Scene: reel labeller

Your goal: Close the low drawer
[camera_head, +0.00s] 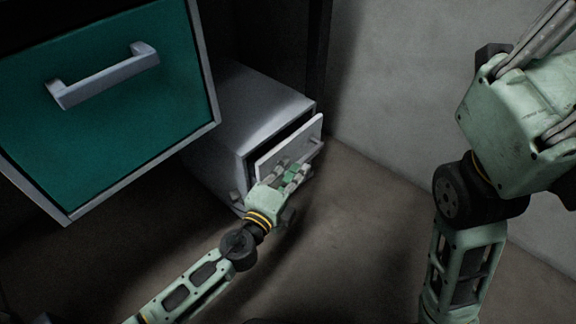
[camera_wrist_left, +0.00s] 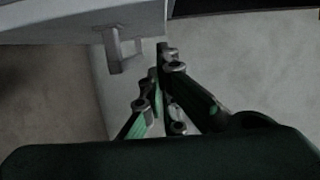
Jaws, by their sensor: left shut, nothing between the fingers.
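The low drawer (camera_head: 290,148) is the light grey front of a small grey cabinet (camera_head: 262,105) on the floor. It stands out a little from the cabinet, with a dark gap along its top edge. In the left wrist view its front (camera_wrist_left: 60,22) fills the upper left, with a handle post (camera_wrist_left: 117,50) below it. My left gripper (camera_head: 294,172) is shut and empty, right at the drawer front near the handle. It also shows in the left wrist view (camera_wrist_left: 160,75). I cannot tell whether the fingertips touch the drawer. The gripper hides part of the front.
A large teal drawer front (camera_head: 110,110) with a grey handle (camera_head: 105,76) hangs at the upper left, above the floor. A pale wall (camera_head: 410,90) stands to the right of the cabinet. The brown floor (camera_head: 340,240) in front is clear. My right arm crosses the right side.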

